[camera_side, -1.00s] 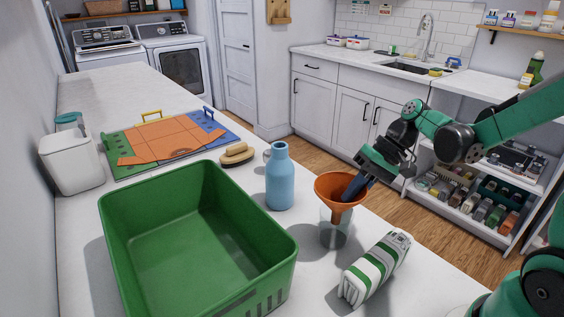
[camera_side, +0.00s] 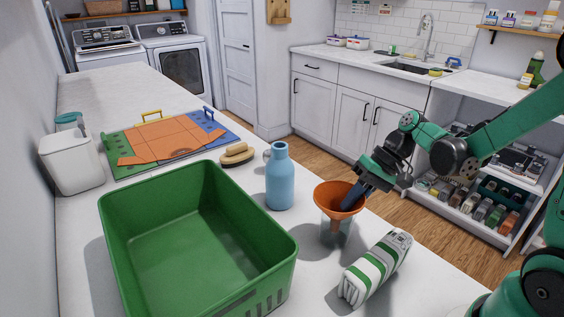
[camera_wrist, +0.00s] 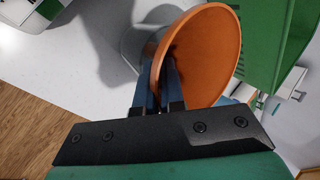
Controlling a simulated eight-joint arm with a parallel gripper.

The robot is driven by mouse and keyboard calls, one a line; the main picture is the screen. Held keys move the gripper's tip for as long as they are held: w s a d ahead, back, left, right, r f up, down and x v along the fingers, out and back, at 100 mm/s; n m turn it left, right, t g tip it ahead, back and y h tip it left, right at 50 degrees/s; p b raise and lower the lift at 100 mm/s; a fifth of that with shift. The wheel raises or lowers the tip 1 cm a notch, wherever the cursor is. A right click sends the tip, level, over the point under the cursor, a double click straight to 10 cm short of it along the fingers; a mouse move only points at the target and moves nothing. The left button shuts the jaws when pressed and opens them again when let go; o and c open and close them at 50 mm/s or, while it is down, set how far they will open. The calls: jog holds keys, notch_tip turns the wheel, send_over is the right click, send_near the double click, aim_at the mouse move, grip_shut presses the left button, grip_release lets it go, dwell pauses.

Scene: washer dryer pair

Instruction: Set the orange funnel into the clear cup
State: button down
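The orange funnel (camera_side: 331,196) sits mouth-up at the clear cup (camera_side: 349,232), with its spout inside the cup. The cup stands on the white counter. My gripper (camera_side: 352,200) is at the right of the funnel's rim, shut on its wall, with one blue finger inside the mouth. In the wrist view the funnel (camera_wrist: 208,55) fills the upper middle, and my gripper's fingers (camera_wrist: 160,82) straddle its left edge. The clear cup (camera_wrist: 132,42) is partly hidden behind the funnel there. Whether the cone rests on the cup's rim is hard to tell.
A blue bottle (camera_side: 280,180) stands left of the cup, and a large green bin (camera_side: 130,240) is farther left. A green-and-white striped pack (camera_side: 375,267) lies close in front on the right. A wooden brush (camera_side: 237,153) and a board (camera_side: 130,133) lie behind.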

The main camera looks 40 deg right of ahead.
jog(key=c, duration=0.9)
grip_release()
jog(key=shift+v, duration=2.75)
jog(key=a+n+t+h, duration=0.1)
jog(key=a+h, duration=0.1)
jog(key=s+a+r+n+t+h, duration=0.1)
jog(key=h, duration=0.1)
jog(key=a+r+n+t+h, duration=0.1)
jog(key=a+h, duration=0.1)
jog(key=shift+s+a+r+n, duration=0.1)
jog(key=shift+s+a+n, duration=0.1)
jog(key=shift+a+n, duration=0.15)
jog(key=shift+a+r+n+t+h, duration=0.3)
jog(key=shift+a+n+t, duration=0.15)
jog(key=shift+a+t, duration=0.35)
